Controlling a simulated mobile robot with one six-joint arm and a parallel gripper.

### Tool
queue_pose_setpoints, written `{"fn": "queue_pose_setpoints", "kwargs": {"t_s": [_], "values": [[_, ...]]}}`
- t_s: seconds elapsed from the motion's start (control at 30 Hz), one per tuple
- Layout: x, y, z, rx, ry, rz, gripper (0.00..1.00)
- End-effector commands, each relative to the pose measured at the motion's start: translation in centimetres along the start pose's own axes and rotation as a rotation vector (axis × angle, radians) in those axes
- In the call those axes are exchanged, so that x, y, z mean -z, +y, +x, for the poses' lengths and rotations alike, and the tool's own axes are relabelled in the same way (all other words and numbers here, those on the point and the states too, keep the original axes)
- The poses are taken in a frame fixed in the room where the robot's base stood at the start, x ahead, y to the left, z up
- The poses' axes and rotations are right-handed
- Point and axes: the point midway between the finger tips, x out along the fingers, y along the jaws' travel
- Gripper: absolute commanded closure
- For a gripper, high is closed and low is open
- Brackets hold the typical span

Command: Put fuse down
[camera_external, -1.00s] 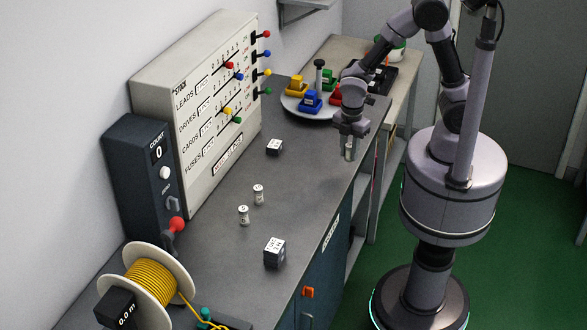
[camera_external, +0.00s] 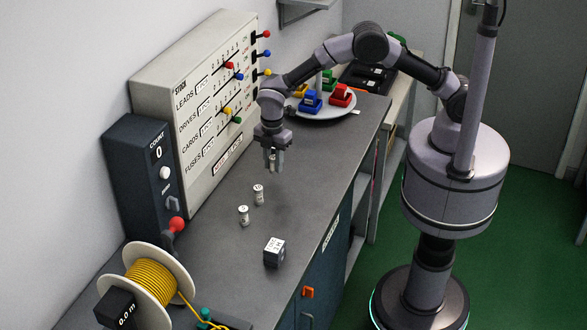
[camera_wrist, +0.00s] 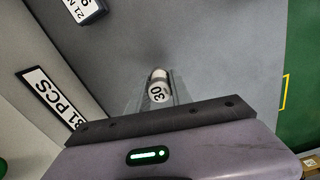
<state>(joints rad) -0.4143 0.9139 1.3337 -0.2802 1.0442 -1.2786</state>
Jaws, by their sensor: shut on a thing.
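My gripper (camera_external: 273,160) is shut on a fuse, a small pale cylinder. The held fuse (camera_wrist: 158,88) shows in the wrist view between the fingers, with "30" on its label. In the external view the gripper points down over the grey bench (camera_external: 315,160), near the panel; the gap below it is hard to judge. Two similar fuses stand upright on the bench, in front of the gripper: one (camera_external: 258,194) nearer to it and one (camera_external: 243,215) a little farther toward the camera.
A stock panel (camera_external: 205,100) with coloured levers stands along the wall. A dark count box (camera_external: 140,170) and a yellow wire spool (camera_external: 150,280) are at the left. A dark labelled block (camera_external: 274,252) sits near the front edge. A round plate (camera_external: 325,113) holds coloured blocks behind.

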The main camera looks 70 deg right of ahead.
Motion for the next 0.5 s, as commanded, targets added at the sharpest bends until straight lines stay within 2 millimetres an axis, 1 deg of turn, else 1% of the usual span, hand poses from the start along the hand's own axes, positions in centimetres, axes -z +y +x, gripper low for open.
{"fn": "queue_pose_setpoints", "kwargs": {"t_s": [0.03,0.1,0.33,0.47,0.5], "values": [[-0.1,-0.1,1.6,0.003,-0.002,-0.001,1.00],[-0.1,-0.1,2.8,0.003,-0.001,0.000,1.00],[0.0,-0.1,2.7,0.001,0.000,-0.001,1.00],[-0.1,-0.1,3.1,0.001,0.000,-0.001,1.00],[-0.1,-0.1,3.0,0.001,0.000,-0.001,0.66]]}}
